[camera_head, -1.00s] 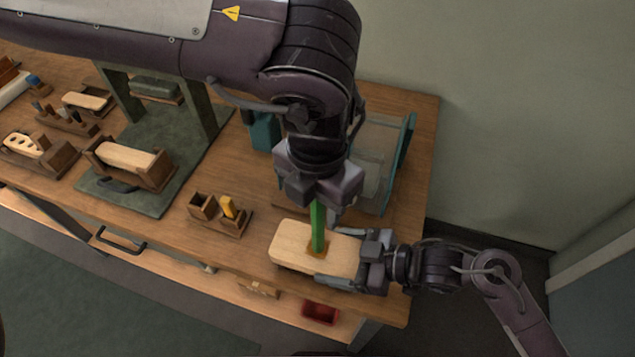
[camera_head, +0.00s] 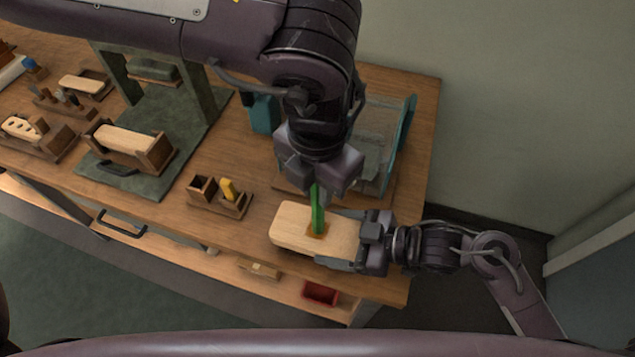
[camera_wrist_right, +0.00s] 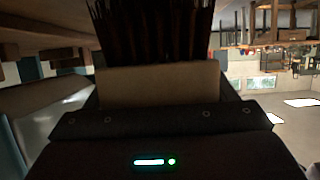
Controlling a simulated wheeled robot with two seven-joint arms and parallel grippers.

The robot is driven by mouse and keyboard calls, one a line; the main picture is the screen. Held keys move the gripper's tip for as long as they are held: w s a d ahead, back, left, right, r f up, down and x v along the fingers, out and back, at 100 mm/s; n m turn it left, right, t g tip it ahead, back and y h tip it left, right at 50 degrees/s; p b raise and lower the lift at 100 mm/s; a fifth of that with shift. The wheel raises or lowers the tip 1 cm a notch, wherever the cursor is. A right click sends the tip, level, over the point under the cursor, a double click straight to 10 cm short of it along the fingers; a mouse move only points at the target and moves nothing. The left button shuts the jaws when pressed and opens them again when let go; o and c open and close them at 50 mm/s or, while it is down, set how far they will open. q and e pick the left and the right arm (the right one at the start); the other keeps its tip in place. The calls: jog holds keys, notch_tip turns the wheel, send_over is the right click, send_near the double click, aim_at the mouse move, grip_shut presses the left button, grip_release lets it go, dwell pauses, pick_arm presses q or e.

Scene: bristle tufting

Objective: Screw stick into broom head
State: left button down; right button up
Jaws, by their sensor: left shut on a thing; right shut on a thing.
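The green stick (camera_head: 318,212) stands nearly upright. Its lower end meets a brown square patch near the middle of the broom head's top; how deep it sits cannot be seen. The broom head (camera_head: 290,224) is a pale wooden block, lying flat at the table's front right. My left gripper (camera_head: 319,186) is above it, pointing down and shut on the stick's upper part. My right gripper (camera_head: 345,240) is shut on the broom head's right end from the side. In the right wrist view, the block (camera_wrist_right: 160,84) fills the jaws, with dark bristles (camera_wrist_right: 150,32) on it.
A small wooden holder (camera_head: 232,207) with a yellow piece stands left of the broom head. A clear-panelled stand (camera_head: 398,150) with teal edges is close behind. A green mat (camera_head: 150,200) with a wooden block holder lies further left. A red bin (camera_head: 320,292) sits below the table edge.

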pick_arm(q)
jog(key=c, duration=1.2)
grip_release()
jog(key=shift+c, duration=0.2)
jog(key=shift+r, duration=0.1)
notch_tip(320, 180, up, 12)
jog(key=shift+f, duration=0.1)
pick_arm(e)
jog(key=o, duration=1.9)
jog(key=shift+d, duration=0.1)
pick_arm(q)
jog(key=shift+f, duration=0.1)
pick_arm(e)
jog(key=v, duration=0.7)
jog(key=shift+s+d+r, duration=0.15)
jog(key=shift+d, duration=0.15)
